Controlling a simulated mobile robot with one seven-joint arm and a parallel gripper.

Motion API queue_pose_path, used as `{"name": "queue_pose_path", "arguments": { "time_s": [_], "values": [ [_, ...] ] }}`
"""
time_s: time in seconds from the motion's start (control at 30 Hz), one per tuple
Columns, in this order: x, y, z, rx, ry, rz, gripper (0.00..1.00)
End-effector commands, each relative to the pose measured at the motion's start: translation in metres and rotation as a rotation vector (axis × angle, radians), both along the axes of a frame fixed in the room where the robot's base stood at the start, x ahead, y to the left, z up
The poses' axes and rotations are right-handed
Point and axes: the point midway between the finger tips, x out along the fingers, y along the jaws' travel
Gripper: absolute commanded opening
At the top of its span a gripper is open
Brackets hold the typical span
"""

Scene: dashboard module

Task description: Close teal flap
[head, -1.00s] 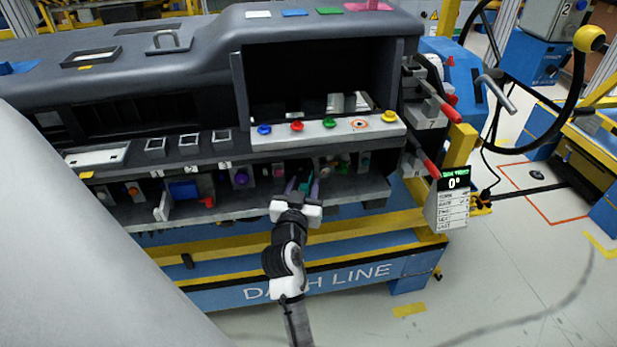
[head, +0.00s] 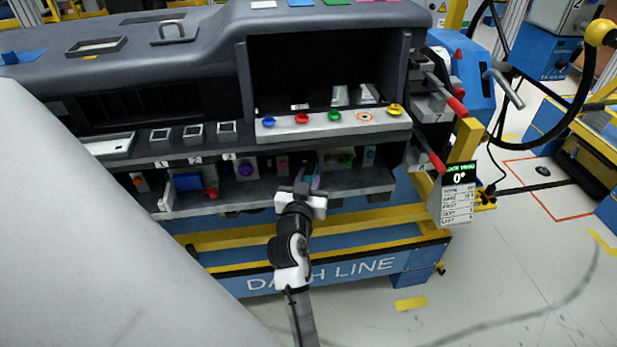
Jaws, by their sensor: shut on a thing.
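My gripper (head: 304,185) reaches into the low open shelf (head: 245,199) under the dashboard, near its middle. It is shut on a small teal piece (head: 307,173), which looks like the teal flap. The fingers and a purple strip (head: 316,180) beside them hide most of the flap, so its angle cannot be told.
A purple knob (head: 245,168) and a blue box with a red lever (head: 187,182) sit left of my gripper in the shelf. A ledge with coloured buttons (head: 330,124) overhangs it. Red-handled levers (head: 437,163) and a display board (head: 460,190) stand at right.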

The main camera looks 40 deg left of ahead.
Motion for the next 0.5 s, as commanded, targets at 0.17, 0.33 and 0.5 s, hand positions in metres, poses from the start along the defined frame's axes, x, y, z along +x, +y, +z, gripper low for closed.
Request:
{"name": "queue_pose_path", "arguments": {
  "time_s": [0.17, 0.33, 0.5],
  "values": [
    [-0.0010, -0.0003, 0.0011, 0.002, 0.000, 0.041, 0.00],
    [-0.0002, -0.0038, 0.0016, 0.005, -0.001, 0.104, 0.00],
    [0.0018, -0.0078, 0.0008, 0.005, -0.002, 0.186, 0.00]
  ]
}}
